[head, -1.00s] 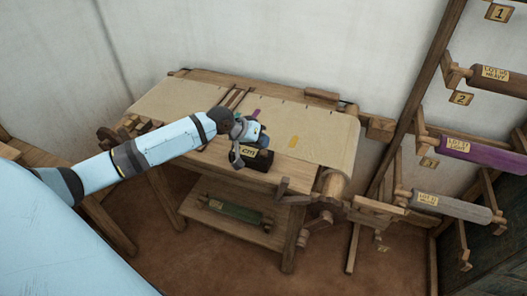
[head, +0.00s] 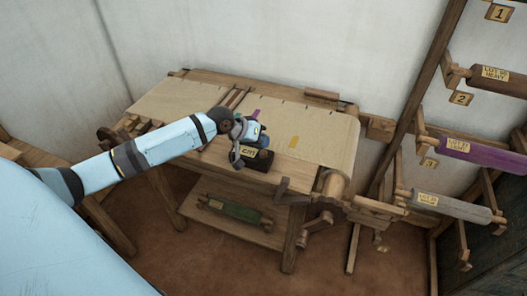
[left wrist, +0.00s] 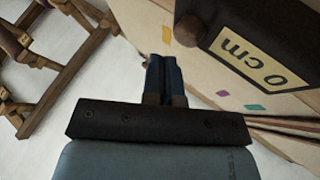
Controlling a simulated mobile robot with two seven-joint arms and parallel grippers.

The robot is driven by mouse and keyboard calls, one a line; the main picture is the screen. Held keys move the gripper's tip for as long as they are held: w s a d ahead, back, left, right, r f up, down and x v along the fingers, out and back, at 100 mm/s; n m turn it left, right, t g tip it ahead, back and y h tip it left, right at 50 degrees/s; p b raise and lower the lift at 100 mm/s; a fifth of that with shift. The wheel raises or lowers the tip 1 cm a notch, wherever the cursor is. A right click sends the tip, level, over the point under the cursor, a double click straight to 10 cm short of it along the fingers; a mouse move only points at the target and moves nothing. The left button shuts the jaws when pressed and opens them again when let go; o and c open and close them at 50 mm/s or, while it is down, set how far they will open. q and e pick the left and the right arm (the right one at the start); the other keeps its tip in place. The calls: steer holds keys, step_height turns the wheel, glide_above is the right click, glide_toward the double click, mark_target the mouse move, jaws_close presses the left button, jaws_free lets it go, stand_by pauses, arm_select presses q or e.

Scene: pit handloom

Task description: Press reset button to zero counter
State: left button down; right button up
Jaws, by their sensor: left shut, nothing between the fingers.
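The counter is a dark box (head: 262,163) on the front edge of the loom table. Its yellow label reads "0 cm" in the left wrist view (left wrist: 262,58), where the box fills the upper right. A brown round knob (left wrist: 189,29) shows at the box's near end; I cannot tell if it is the reset button. My left gripper (head: 237,162) is at the left end of the counter in the head view. Its fingers (left wrist: 163,62) are shut and empty, close to the knob with a small gap in the picture. My right gripper is not in view.
The loom table (head: 225,80) carries cream cloth (head: 320,130) with a yellow patch. A green roll (head: 230,210) lies on the lower shelf. A rack with labelled rolls, one purple (head: 470,148), stands at right. Wooden framing (left wrist: 50,60) shows at the wrist view's left.

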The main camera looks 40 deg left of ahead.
mark_target(262, 151)
arm_select(q)
steer(key=shift+f, duration=0.15)
stand_by(0.4)
steer(key=shift+f, duration=0.3)
steer(key=shift+f, duration=0.6)
stand_by(0.9)
steer(key=shift+p, duration=0.3)
steer(key=shift+r+p, duration=1)
steer(key=shift+p, duration=0.05)
step_height(262, 151, up, 5)
steer(key=p, duration=0.5)
steer(key=shift+r, duration=0.1)
